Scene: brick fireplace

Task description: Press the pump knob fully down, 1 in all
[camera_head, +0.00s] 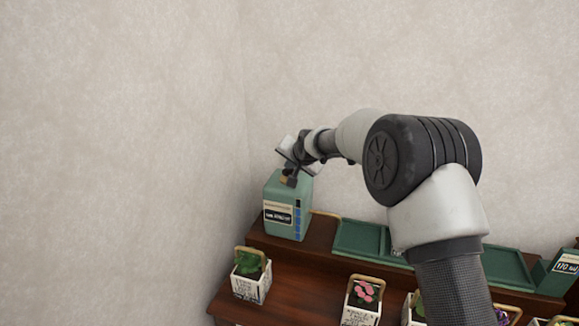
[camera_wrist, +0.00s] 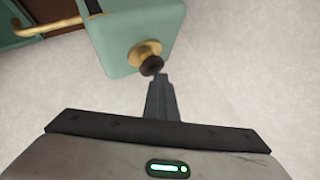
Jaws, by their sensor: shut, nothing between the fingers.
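A green box-shaped dispenser (camera_head: 287,207) stands on the upper wooden shelf in the head view, with a dark label and a blue strip on its sides. Its top also shows in the wrist view (camera_wrist: 117,42). The pump knob (camera_wrist: 151,65) is dark and round on a brass collar (camera_wrist: 144,54). My gripper (camera_wrist: 160,80) is shut and empty, its fingertips close to the knob in the wrist view. In the head view my gripper (camera_head: 291,181) is over the dispenser's top. I cannot tell whether the fingertips touch the knob.
A green tray (camera_head: 358,240) lies right of the dispenser on the shelf. White planters with handles stand on the lower step, one with green leaves (camera_head: 251,275) and one with pink flowers (camera_head: 362,302). Another green container (camera_head: 556,272) is at the right. Walls rise behind and left.

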